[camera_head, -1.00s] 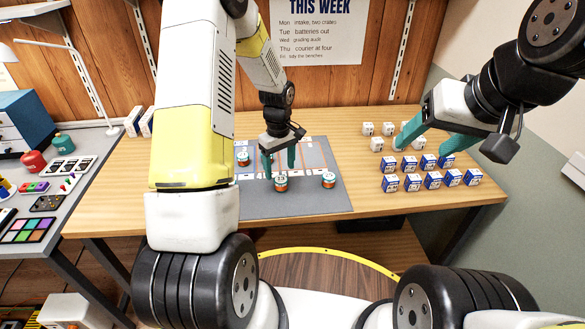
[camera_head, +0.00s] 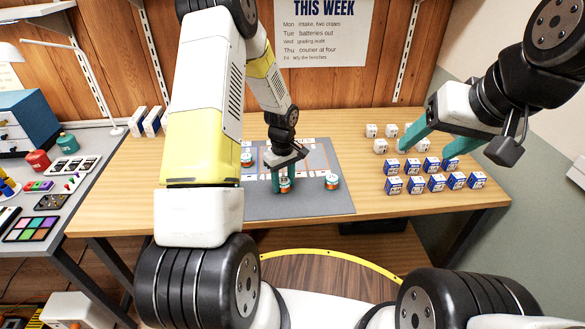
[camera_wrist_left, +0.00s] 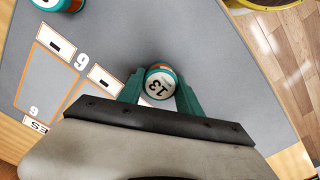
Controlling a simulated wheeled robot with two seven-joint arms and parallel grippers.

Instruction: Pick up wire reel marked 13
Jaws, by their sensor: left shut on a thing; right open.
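The wire reel marked 13 (camera_wrist_left: 160,83) is a small round reel with a white top and an orange and teal side. It stands on the grey mat (camera_head: 320,203) and also shows in the head view (camera_head: 285,186). My left gripper (camera_head: 284,183) is shut on it from above, with teal fingers on either side, as the left wrist view (camera_wrist_left: 161,95) also shows. I cannot tell whether the reel is lifted at all. My right gripper (camera_head: 427,141) is open over the small boxes at the right.
Another reel (camera_head: 332,181) stands to the right on the mat, and one (camera_head: 247,159) stands further back. Blue-and-white boxes (camera_head: 437,183) and white boxes (camera_head: 381,146) stand in rows at the right. The front of the mat is clear.

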